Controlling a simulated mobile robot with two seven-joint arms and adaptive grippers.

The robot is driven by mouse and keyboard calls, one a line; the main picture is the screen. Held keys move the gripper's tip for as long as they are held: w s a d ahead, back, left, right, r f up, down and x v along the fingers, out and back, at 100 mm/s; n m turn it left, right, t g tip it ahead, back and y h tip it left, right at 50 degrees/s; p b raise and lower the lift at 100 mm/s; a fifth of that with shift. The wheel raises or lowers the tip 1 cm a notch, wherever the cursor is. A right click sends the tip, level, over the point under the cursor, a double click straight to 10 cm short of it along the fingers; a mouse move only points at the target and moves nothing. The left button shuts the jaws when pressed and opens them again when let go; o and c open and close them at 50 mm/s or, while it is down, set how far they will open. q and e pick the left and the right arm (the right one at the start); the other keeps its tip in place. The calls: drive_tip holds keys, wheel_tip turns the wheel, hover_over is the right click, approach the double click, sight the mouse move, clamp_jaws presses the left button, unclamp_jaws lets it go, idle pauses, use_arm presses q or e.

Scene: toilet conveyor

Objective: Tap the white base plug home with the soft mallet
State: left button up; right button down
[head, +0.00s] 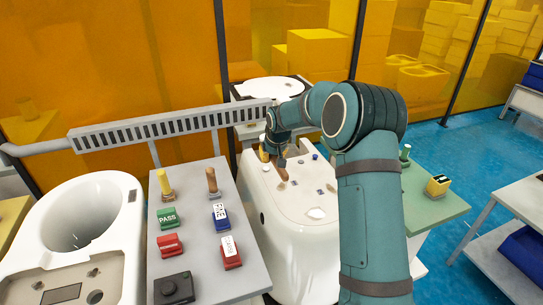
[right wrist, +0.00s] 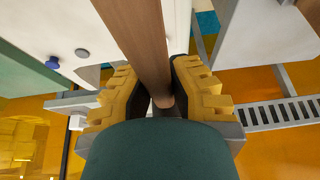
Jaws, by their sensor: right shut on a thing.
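My right gripper (head: 274,151) is over the back left part of a white toilet body (head: 300,245) in the head view. In the right wrist view its yellow-padded fingers (right wrist: 162,103) are shut on a brown wooden handle (right wrist: 143,45), which I take for the mallet's. The handle (head: 282,172) also shows below the gripper in the head view, slanting down toward the white top. I cannot make out the mallet's head. A small bright white piece (head: 317,213) at the front of the top may be the base plug; I cannot tell whether it is seated. My left gripper is out of view.
Several small blue fittings dot the white top. A grey stand (head: 198,245) on the left holds coloured blocks, one green marked PASS (head: 167,218), and two upright pegs. Another white toilet body (head: 75,235) is farther left. A green side table (head: 435,213) stands on the right.

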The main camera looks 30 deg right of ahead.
idle(0.3)
wheel_tip(320, 180, down, 6)
drive_tip(key=b, duration=0.4)
drive_tip(key=shift+f, duration=0.15)
wheel_tip(320, 180, up, 6)
drive_tip(key=p, duration=0.3)
drive_tip(key=shift+f+p, duration=0.1)
drive_tip(key=shift+p, duration=0.25)
drive_tip(key=shift+f, duration=0.1)
